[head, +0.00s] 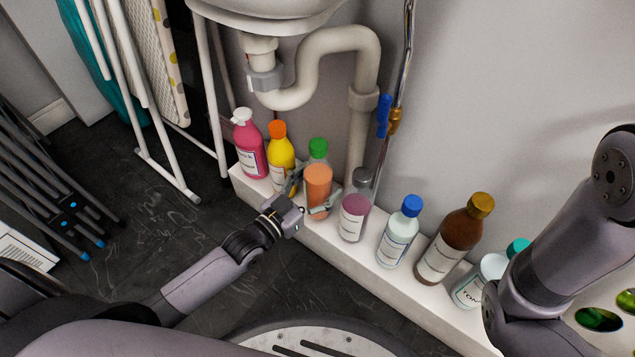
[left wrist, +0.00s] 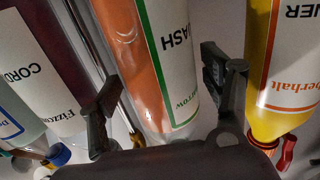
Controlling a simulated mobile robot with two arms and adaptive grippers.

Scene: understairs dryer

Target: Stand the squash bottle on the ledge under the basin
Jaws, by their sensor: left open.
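The squash bottle (head: 318,187) has a green cap, a clear wall and orange contents. It appears upright on the white ledge (head: 337,238) under the basin (head: 268,12), between a yellow bottle and a purple-filled one. In the left wrist view the squash bottle (left wrist: 163,65) appears upside down, its label reading "SQUASH". My left gripper (head: 308,200) is open, with one finger on each side of the bottle; it also shows in the left wrist view (left wrist: 165,95). Exact finger contact cannot be told. My right gripper is out of view; only part of that arm shows at the right.
The yellow bottle (head: 281,153) and pink pump bottle (head: 248,145) stand left on the ledge. The purple-filled bottle (head: 354,215), blue-capped bottle (head: 399,238) and brown bottle (head: 455,240) stand right. The basin's drain pipe (head: 340,42) hangs behind and above.

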